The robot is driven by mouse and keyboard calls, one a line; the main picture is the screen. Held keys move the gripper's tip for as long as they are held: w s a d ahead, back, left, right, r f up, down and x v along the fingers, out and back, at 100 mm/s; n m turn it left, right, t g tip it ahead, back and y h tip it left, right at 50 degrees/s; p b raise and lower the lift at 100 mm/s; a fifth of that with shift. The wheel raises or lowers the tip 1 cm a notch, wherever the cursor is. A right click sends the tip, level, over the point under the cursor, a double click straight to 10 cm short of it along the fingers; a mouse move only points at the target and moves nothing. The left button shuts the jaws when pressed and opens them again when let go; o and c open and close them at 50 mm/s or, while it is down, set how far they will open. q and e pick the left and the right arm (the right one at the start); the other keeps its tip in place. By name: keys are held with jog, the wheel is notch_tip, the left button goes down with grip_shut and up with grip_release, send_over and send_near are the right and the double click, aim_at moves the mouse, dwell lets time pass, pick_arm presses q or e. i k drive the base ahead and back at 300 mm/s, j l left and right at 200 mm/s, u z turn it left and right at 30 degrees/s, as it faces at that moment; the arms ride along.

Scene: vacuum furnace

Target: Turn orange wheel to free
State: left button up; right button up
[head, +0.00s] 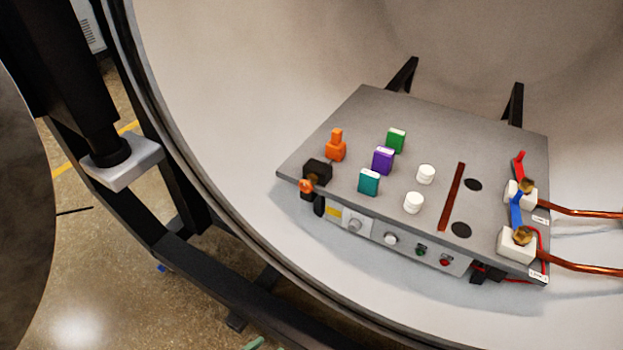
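A small round orange part (306,187), which looks like the orange wheel, sits on the front side of a black block (318,172). The block is at the front left corner of a grey plate (300,160) inside the round chamber. An orange stepped piece (336,149) stands upright on the plate just behind the block. The wheel is small in the picture, and how far it is turned cannot be told. Neither of my grippers is in view, and nothing touches the wheel.
Green (396,140), purple (383,160) and teal (369,182) blocks and two white cylinders (425,174) stand on the plate. Copper rods (585,213) join white blocks at right. The chamber rim (165,130) curves along the left. The plate's front has knobs (391,238).

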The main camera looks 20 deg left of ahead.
aim_at(305, 186)
jog(key=j, duration=2.95)
jog(key=i+z, duration=0.05)
jog(key=i, duration=0.05)
